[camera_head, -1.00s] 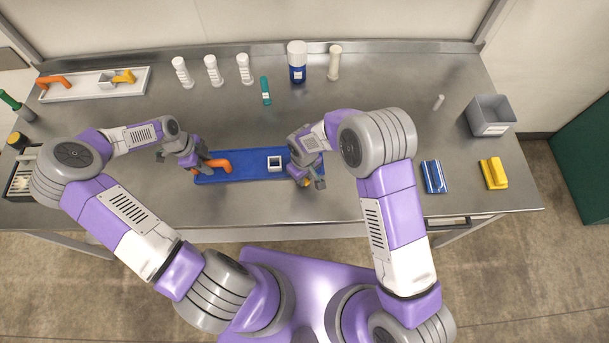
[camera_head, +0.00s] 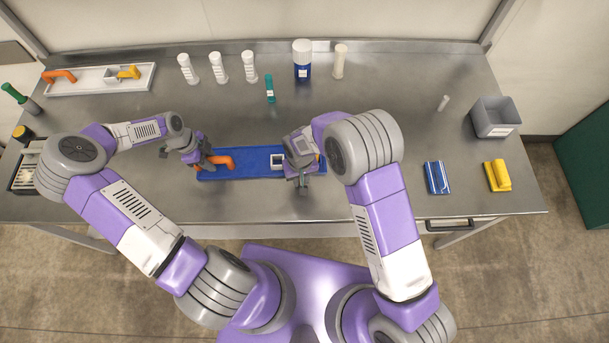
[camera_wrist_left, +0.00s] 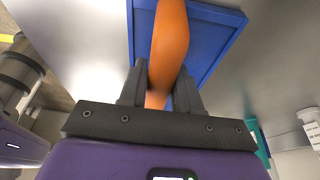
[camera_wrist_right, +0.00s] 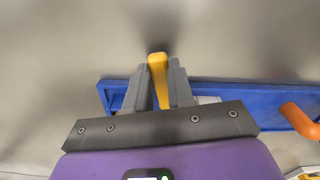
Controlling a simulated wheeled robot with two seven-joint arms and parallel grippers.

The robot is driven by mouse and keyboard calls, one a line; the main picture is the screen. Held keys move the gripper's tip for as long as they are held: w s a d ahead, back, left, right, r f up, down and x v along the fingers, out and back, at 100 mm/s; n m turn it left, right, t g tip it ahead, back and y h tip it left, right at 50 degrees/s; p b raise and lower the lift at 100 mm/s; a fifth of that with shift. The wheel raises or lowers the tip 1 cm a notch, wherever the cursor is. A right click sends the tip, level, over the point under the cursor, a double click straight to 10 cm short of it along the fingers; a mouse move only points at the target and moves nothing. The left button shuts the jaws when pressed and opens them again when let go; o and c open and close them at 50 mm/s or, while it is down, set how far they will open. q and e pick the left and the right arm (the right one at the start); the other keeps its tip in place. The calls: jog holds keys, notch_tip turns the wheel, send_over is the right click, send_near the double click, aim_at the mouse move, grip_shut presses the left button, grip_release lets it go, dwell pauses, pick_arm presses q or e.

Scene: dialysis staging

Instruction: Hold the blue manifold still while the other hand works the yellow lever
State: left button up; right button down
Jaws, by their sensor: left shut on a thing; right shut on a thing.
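The blue manifold (camera_head: 245,170) lies on the steel table in front of me, with an orange handle at its left end and a small white square part (camera_head: 277,161) right of its middle. My left gripper (camera_head: 206,165) is shut on the orange handle (camera_wrist_left: 169,45), which runs between its fingers in the left wrist view. My right gripper (camera_head: 303,180) is at the manifold's right end. In the right wrist view its fingers are shut on the yellow lever (camera_wrist_right: 158,75). The lever is mostly hidden by the gripper in the head view.
A second manifold in white (camera_head: 88,90), with orange and yellow parts, lies back left. Several white bottles, a teal tube (camera_head: 270,88) and a blue-and-white bottle (camera_head: 302,65) stand behind.

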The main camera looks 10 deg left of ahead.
pick_arm(q)
jog(key=shift+s+a, duration=0.1)
jog(key=shift+a, duration=0.05)
pick_arm(e)
jog(key=m, duration=0.1)
jog(key=a+m, duration=0.1)
jog(key=m, duration=0.1)
jog(key=a+m, duration=0.1)
jog(key=shift+s+m, duration=0.25)
jog(key=shift+m, duration=0.15)
jog(key=a+m, duration=0.1)
jog(key=m, duration=0.1)
jog(key=a+m, duration=0.1)
jog(key=shift+m, duration=0.4)
jog(key=shift+w+a+m, duration=0.1)
jog(key=shift+a+m, duration=0.1)
jog(key=shift+m, duration=0.2)
pick_arm(q)
jog(key=shift+d, duration=0.25)
pick_arm(e)
jog(key=shift+a, duration=0.15)
jog(key=c, duration=1)
grip_release()
jog(key=shift+o, duration=0.2)
pick_arm(q)
jog(key=shift+a, duration=0.1)
pick_arm(e)
notch_tip(320, 180, up, 12)
